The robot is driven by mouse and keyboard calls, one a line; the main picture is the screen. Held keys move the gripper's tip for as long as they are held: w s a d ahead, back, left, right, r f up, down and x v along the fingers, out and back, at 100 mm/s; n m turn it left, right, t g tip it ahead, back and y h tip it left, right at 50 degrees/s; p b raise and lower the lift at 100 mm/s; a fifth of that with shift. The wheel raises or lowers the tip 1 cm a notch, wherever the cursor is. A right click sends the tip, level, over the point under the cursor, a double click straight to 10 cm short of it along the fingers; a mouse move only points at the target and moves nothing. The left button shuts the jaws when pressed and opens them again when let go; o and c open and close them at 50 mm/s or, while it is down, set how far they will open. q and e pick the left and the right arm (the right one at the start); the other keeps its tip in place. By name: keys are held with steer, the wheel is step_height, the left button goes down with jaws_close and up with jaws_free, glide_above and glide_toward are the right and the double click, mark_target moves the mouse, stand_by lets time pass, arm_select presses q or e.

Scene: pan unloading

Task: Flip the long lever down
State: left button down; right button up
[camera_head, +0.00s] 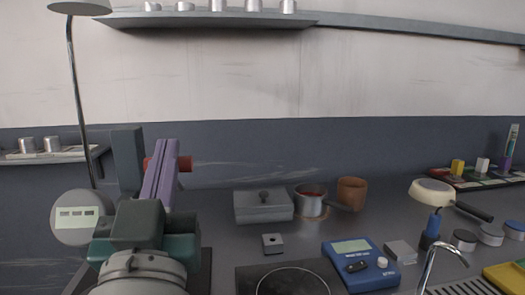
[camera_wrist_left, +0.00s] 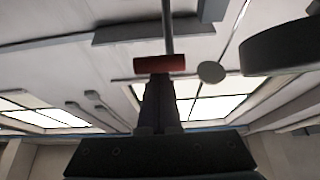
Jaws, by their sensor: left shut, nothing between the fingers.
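The long lever shows in the left wrist view as a red crossbar handle (camera_wrist_left: 160,63) on a grey rod (camera_wrist_left: 167,25). In the head view the red handle (camera_head: 185,163) shows on both sides of my left gripper's purple fingers, which hide its middle and the rod. My left gripper (camera_head: 165,158) is shut and empty, fingers pointing up. In the wrist view its dark fingers (camera_wrist_left: 160,100) end just at the handle's lower edge. I cannot tell whether they touch it. My right gripper is not in view.
A grey lidded box (camera_head: 263,207), a small pot (camera_head: 308,198), a brown pot (camera_head: 352,191) and a blue scale (camera_head: 352,262) stand on the counter to the right. A thin lamp pole (camera_head: 78,105) rises at left. A shelf (camera_head: 210,20) runs above.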

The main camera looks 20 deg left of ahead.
arm_select(q)
step_height(320, 180, down, 8)
steer(key=s+d+t+y+b, duration=0.1)
steer(key=s+t+b, duration=0.1)
steer(key=b, duration=0.9)
steer(key=shift+s+d+t, duration=0.25)
steer(key=shift+d+t, duration=0.05)
steer(key=shift+t, duration=0.1)
steer(key=shift+f, duration=0.1)
steer(key=shift+y, duration=0.3)
step_height(320, 180, up, 20)
steer(key=p, duration=1.9)
steer(key=shift+p, duration=0.3)
